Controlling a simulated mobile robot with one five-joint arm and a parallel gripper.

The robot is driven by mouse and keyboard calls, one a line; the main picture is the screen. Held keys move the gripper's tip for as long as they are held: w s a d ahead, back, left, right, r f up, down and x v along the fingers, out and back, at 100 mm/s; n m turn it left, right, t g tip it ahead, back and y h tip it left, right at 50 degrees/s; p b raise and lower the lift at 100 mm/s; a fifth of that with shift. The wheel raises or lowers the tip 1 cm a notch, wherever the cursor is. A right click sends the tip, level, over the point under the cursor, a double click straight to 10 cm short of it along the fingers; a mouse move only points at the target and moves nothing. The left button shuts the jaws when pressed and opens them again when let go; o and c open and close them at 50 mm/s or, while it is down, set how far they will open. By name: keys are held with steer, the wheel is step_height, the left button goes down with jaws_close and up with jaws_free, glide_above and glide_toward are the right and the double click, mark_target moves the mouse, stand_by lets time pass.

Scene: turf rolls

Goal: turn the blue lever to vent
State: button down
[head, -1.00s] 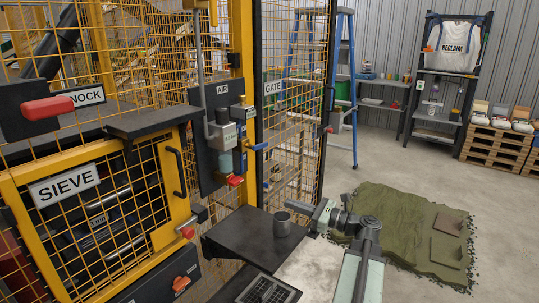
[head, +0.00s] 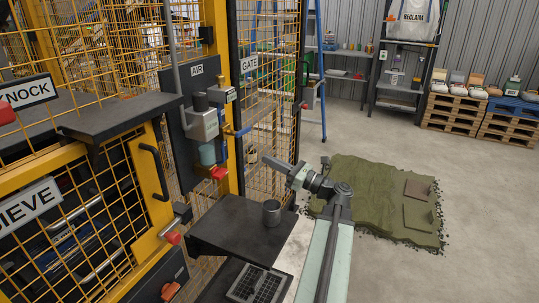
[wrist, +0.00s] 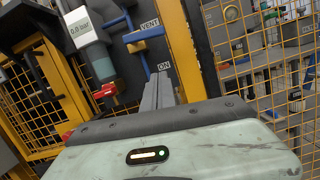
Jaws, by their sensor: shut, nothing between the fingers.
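The blue lever (head: 243,131) sticks out to the right from the dark AIR panel in the head view. In the wrist view the blue lever (wrist: 143,34) lies crosswise just below the VENT label (wrist: 149,23), with the ON label (wrist: 163,66) lower down. My gripper (head: 265,157) is shut and empty, below and to the right of the lever in the head view. In the wrist view its grey fingers (wrist: 158,88) point up at the panel, below the lever near the ON label. No contact with the lever shows.
A grey gauge (wrist: 80,27) reads 0.0 bar beside the lever, with a red knob (wrist: 105,91) below. A dark shelf (head: 215,232) with a grey mug (head: 272,213) is under the panel. A yellow post and mesh fence stand close by. Open floor lies right, around green turf (head: 375,200).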

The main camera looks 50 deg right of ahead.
steer(key=w+r+p, duration=0.5)
steer(key=w, duration=0.1)
steer(key=shift+w+a+r, duration=0.35)
steer(key=shift+a+r, duration=0.05)
steer(key=shift+a, duration=0.05)
steer(key=shift+w+d+r+p, duration=0.1)
steer(key=shift+d+r+p, duration=0.2)
steer(key=shift+r+p, duration=0.6)
steer(key=shift+f, duration=0.15)
